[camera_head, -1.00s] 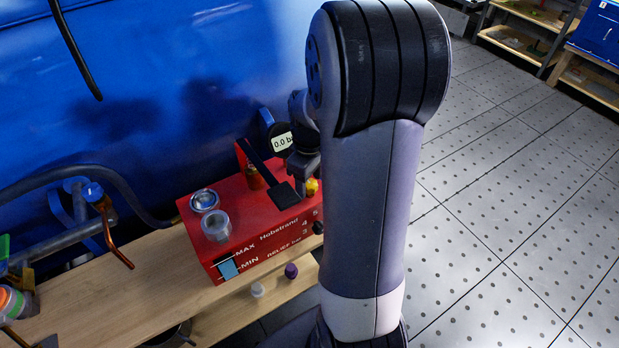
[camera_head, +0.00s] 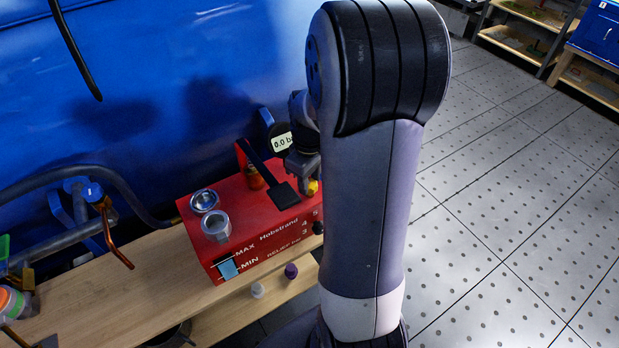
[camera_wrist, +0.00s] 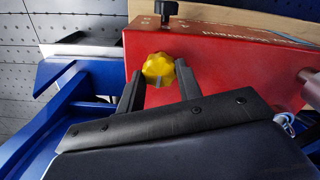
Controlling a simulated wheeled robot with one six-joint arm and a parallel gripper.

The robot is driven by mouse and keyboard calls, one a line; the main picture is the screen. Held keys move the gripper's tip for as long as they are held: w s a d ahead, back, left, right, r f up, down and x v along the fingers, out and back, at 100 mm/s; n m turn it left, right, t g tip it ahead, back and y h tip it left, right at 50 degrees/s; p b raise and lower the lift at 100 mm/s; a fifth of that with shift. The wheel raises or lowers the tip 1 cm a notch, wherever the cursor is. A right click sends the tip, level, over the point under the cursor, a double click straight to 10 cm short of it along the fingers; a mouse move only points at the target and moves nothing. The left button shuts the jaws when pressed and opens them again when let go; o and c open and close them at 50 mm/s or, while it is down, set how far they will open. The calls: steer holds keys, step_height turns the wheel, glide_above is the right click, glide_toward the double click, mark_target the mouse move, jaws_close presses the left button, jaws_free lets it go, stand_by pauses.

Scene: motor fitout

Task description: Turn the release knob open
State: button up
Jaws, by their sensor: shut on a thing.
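The release knob, a yellow lobed knob (camera_wrist: 159,69), sits on the end face of the red pump box (camera_wrist: 215,62) in the wrist view. My gripper (camera_wrist: 160,82) is shut on it, one black finger on each side. A small grey mark shows on the knob's lower edge. In the head view only a sliver of the yellow knob (camera_head: 313,187) shows beside my arm, under my gripper (camera_head: 304,172). My arm hides the rest of that end of the red box (camera_head: 240,197).
Blue structure (camera_wrist: 85,85) lies close left in the wrist view. A wooden bench (camera_head: 130,285) bears the box.

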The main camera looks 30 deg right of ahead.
mark_target(310, 183)
steer(key=m, duration=0.5)
steer(key=shift+m, duration=0.4)
steer(key=m, duration=0.4)
steer(key=shift+m, duration=0.4)
steer(key=o, duration=1)
steer(key=shift+c, duration=0.2)
step_height(310, 183, up, 11)
steer(key=shift+p, duration=0.4)
steer(key=shift+f, duration=0.15)
